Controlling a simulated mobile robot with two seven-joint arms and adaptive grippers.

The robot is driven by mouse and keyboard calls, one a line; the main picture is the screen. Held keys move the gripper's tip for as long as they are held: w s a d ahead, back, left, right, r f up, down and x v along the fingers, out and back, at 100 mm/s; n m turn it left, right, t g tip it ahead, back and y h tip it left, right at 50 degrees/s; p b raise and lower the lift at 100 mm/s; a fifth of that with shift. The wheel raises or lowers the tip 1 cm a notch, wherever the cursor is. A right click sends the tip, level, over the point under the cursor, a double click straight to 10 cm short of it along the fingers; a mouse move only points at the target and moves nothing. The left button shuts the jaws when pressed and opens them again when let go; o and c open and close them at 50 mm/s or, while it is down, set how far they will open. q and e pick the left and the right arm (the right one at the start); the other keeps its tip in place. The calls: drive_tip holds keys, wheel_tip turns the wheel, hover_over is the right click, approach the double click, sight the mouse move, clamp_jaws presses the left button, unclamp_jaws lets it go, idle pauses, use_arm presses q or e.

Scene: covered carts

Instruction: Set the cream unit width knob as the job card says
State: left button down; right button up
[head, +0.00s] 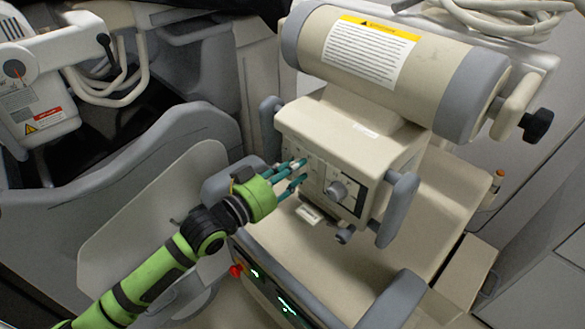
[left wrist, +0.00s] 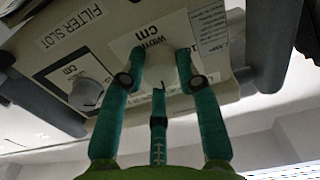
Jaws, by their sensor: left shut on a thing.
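The cream unit (head: 320,138) has a front panel with knobs. My left gripper (head: 292,172) reaches it from the left, its teal fingers against the left part of the panel. The width knob's setting cannot be read. I cannot identify a job card. My right gripper is not in view.
A large cream cylinder (head: 395,65) with a yellow-topped text label sits above the unit. Grey handles (head: 398,205) flank the panel. A red button (head: 236,270) is on the lower console.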

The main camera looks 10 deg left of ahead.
use_arm(q)
drive_tip(key=shift+f+m+p, duration=0.2)
drive_tip(key=shift+m+p, duration=0.4)
drive_tip(key=shift+m, duration=1.1)
drive_tip(key=c, duration=0.9)
unclamp_jaws()
drive_tip(key=shift+w, duration=0.1)
drive_tip(key=v, duration=1.2)
